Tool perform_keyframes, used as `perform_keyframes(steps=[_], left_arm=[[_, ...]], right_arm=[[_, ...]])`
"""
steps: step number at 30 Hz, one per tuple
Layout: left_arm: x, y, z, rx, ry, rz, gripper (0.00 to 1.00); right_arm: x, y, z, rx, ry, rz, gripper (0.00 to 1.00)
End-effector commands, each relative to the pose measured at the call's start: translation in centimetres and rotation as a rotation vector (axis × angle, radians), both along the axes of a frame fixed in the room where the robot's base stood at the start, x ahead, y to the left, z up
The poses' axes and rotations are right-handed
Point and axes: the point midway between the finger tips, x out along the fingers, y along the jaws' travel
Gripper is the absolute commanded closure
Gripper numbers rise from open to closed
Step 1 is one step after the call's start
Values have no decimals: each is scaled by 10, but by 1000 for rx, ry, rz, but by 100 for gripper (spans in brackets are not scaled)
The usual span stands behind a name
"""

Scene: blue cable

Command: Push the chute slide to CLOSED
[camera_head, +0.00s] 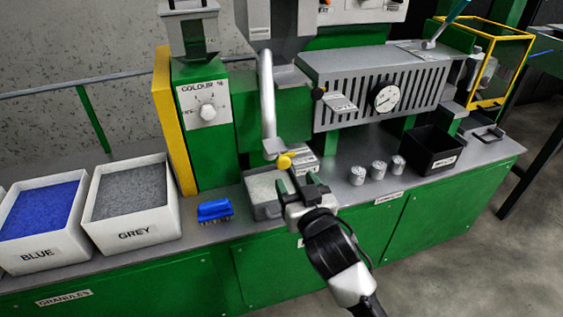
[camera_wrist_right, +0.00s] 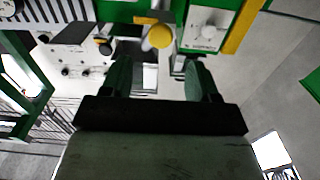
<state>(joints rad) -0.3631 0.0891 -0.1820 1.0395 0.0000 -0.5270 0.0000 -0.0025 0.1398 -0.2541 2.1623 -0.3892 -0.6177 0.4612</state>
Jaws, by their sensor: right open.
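The chute (camera_head: 267,95) is a grey pipe that runs down the machine front to a tray (camera_head: 262,190) of pale granules. A yellow knob (camera_head: 284,161), seemingly the slide's handle, is at the chute's lower end, beside a small labelled plate (camera_head: 306,161); I cannot read its words. My right gripper (camera_head: 297,181) is open and empty, just below and in front of the knob, apparently apart from it. In the right wrist view, the yellow knob (camera_wrist_right: 160,37) shows beyond and between the open fingers (camera_wrist_right: 160,76). My left gripper is not in view.
A blue brush-like item (camera_head: 214,210) lies left of the tray. White bins of blue (camera_head: 40,246) and grey (camera_head: 130,230) granules stand further left. Several metal cylinders (camera_head: 378,170) and a black box (camera_head: 431,150) are to the right. The counter edge lies below my gripper.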

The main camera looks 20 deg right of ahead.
Motion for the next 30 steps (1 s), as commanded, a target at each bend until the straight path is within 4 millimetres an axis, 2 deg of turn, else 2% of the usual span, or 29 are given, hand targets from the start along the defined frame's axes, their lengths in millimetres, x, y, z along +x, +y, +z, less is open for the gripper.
perform_keyframes(steps=[9, 15, 21, 29, 30], left_arm=[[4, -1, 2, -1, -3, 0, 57], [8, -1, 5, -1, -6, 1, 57], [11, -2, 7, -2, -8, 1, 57], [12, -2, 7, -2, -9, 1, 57], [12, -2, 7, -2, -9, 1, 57]], right_arm=[[58, 2, 0, -3, 1, 0, 40], [88, 3, 0, -3, 1, 1, 40], [101, 3, 0, -1, 3, 1, 40], [101, 4, -1, -1, 3, 1, 40], [101, 4, -1, -1, 3, 1, 46]])
